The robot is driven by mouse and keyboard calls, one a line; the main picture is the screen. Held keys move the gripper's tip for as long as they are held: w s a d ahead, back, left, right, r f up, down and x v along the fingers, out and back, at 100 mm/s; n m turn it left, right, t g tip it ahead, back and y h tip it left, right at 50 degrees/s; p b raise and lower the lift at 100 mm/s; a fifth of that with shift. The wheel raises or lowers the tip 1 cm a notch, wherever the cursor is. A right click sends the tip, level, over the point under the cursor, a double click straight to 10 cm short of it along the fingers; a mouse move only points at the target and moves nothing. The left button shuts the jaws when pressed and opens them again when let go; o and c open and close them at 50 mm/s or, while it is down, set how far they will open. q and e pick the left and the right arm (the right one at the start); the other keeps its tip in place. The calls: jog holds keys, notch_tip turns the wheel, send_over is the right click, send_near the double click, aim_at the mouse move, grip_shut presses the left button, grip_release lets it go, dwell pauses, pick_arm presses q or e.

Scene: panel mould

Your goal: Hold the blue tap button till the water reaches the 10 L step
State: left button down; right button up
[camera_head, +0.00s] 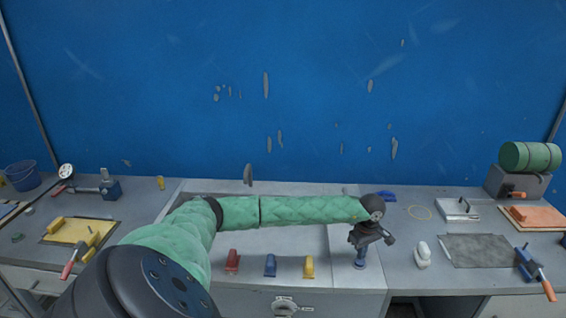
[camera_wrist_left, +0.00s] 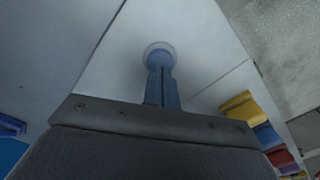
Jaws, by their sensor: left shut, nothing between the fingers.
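My left gripper (camera_head: 360,262) is shut and empty, pointing down at the right end of the middle counter. In the left wrist view its blue fingers (camera_wrist_left: 161,85) are together, with their tips over a round blue button with a pale rim (camera_wrist_left: 158,48). The tips cover part of the button, and I cannot tell whether they press it. In the head view the gripper hides the button. A grey spout-like piece (camera_head: 248,175) stands behind my green-sleeved arm. I cannot make out any water or a 10 L step. My right gripper is not in view.
Red (camera_head: 232,260), blue (camera_head: 270,265) and yellow (camera_head: 309,267) blocks line the counter's front. A white bottle-like object (camera_head: 422,254) stands just right of the gripper. Tools and a yellow board (camera_head: 78,232) lie left; a grey mat (camera_head: 478,250) lies right.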

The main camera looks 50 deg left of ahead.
pick_arm(q)
jog(key=shift+f, duration=0.15)
jog(key=shift+f+b, duration=0.9)
jog(key=shift+b, duration=0.1)
dwell(6.8)
